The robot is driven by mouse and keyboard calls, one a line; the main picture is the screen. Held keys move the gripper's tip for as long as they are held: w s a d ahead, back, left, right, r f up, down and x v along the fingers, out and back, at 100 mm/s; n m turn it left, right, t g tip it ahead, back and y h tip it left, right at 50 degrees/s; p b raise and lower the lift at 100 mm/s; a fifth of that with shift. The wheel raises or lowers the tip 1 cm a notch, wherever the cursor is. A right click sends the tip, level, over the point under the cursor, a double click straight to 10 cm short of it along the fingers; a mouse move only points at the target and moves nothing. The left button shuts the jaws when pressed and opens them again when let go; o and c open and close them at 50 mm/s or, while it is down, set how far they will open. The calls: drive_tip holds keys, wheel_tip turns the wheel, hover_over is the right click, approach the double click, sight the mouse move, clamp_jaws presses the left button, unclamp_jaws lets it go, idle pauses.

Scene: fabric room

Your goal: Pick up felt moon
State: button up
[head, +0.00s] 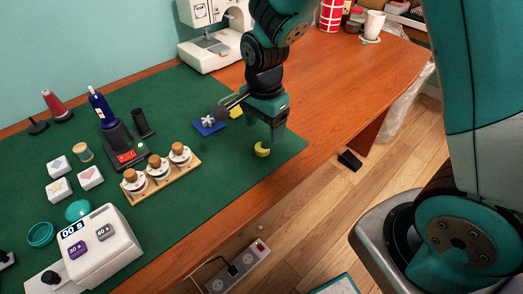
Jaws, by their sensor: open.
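The felt moon (262,150) is a small yellow crescent. It lies on the green mat (190,100) near the mat's right corner. My gripper (258,133) points down just above and beside the moon. Its jaws are open, and the moon is not held. Part of the gripper's far side is hidden by the arm.
A blue square with a white flower (208,125) and a yellow piece (236,112) lie close behind my gripper. A wooden rack of corked jars (160,175) stands to the left. A white sewing machine (212,45) is behind.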

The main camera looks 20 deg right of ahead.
sight(262, 147)
drive_tip(key=f, duration=0.6)
drive_tip(key=shift+a, duration=0.2)
drive_tip(key=c, duration=1)
